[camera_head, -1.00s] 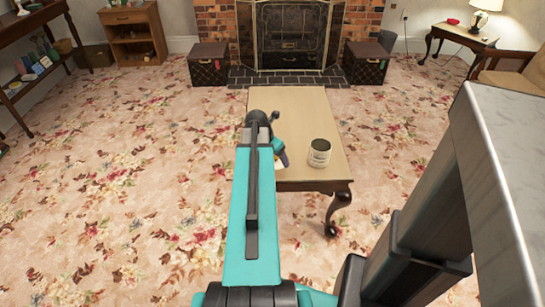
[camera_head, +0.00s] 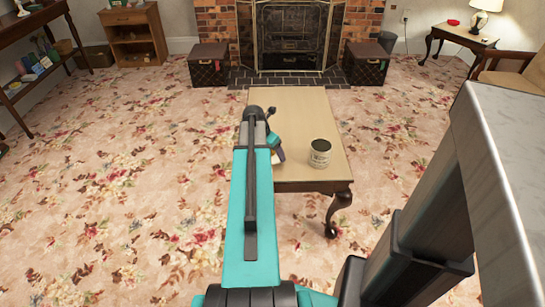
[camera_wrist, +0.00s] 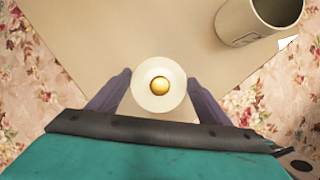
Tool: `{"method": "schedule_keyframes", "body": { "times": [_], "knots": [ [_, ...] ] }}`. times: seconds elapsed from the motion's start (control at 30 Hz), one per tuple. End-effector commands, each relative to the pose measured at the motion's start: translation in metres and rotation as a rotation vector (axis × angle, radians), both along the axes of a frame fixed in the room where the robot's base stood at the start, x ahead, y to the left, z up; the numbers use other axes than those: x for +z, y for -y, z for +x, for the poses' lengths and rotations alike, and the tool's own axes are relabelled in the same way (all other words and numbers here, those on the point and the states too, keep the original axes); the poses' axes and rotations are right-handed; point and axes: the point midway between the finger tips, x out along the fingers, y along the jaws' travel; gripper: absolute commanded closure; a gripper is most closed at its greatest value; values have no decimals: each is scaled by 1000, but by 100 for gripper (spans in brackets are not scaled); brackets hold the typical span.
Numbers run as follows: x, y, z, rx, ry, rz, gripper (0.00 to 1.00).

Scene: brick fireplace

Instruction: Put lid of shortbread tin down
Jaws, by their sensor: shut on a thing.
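The lid (camera_wrist: 145,90) is a round cream disc with a gold knob in its middle, seen from above in the wrist view. My gripper (camera_wrist: 159,92) is shut on the lid, with one purple finger on each side of it. In the head view my gripper (camera_head: 277,150) is at the left side of the table's near end, and my arm hides most of it and the lid. The shortbread tin (camera_head: 320,154) stands upright on the table to the right of my gripper. It also shows at the upper right of the wrist view (camera_wrist: 236,26), and its top is open.
The wooden coffee table (camera_head: 305,115) is bare around the tin and toward the fireplace. Its near edge and corner lie close to my gripper. Patterned carpet surrounds it. Two dark boxes (camera_head: 208,68) (camera_head: 366,66) flank the hearth.

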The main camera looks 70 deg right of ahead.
Motion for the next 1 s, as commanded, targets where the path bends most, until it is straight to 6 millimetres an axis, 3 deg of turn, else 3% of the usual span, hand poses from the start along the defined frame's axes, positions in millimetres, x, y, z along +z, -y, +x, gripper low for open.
{"method": "schedule_keyframes", "body": {
  "times": [0.23,0.7,0.73,0.8,1.0],
  "knots": [
    [-27,0,0,1,-1,1,50],
    [-31,0,0,0,0,-1,50],
    [-31,0,0,0,0,-1,25],
    [-30,0,0,0,0,-1,13],
    [-30,0,0,0,0,-1,10]
  ]
}}
